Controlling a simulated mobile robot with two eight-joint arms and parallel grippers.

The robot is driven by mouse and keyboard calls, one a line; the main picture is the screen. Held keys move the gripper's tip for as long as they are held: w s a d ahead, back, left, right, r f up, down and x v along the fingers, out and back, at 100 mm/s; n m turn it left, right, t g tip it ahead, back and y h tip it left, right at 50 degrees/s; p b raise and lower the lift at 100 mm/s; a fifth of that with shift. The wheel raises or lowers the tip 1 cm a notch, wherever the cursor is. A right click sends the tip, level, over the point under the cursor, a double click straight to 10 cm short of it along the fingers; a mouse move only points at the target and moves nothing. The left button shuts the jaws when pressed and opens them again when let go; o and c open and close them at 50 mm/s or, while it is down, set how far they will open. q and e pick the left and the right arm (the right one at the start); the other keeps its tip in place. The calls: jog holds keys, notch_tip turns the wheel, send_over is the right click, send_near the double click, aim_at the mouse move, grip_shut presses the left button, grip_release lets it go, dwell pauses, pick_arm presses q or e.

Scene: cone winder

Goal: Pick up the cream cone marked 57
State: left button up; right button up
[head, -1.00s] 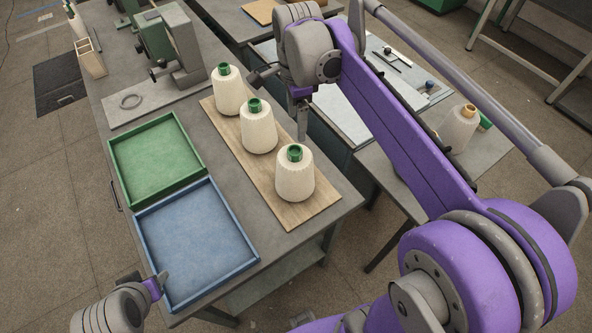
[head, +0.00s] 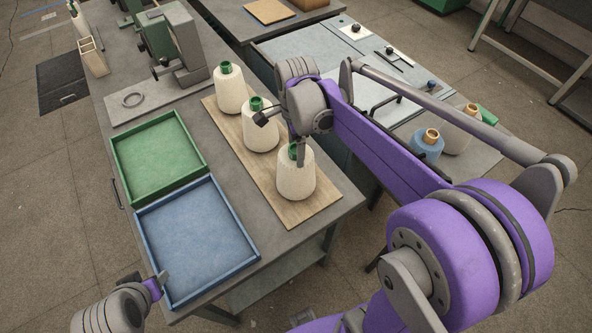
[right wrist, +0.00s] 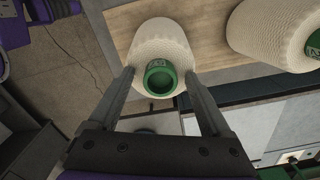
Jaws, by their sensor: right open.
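Three cream cones with green tube tops stand upright in a row on a wooden board: the nearest (head: 296,180), the middle one (head: 260,135) and the far one (head: 229,95). No number is readable from here. My right gripper (head: 298,155) is at the top of the nearest cone. In the right wrist view my open right gripper (right wrist: 159,75) has its fingers on either side of that cone's green top (right wrist: 160,78), around the cone (right wrist: 160,38); contact cannot be told. My left gripper (head: 157,286) is beside the blue tray, its jaws unclear.
A green tray (head: 205,170) and a blue tray (head: 138,240) lie left of the wooden board (head: 287,219). A blue cone (head: 428,147) and a greyish cone (head: 459,135) stand on the right table, partly behind my right arm. Machines stand at the back left.

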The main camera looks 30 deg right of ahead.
grip_shut()
dwell(0.3)
jog(key=shift+r, duration=0.15)
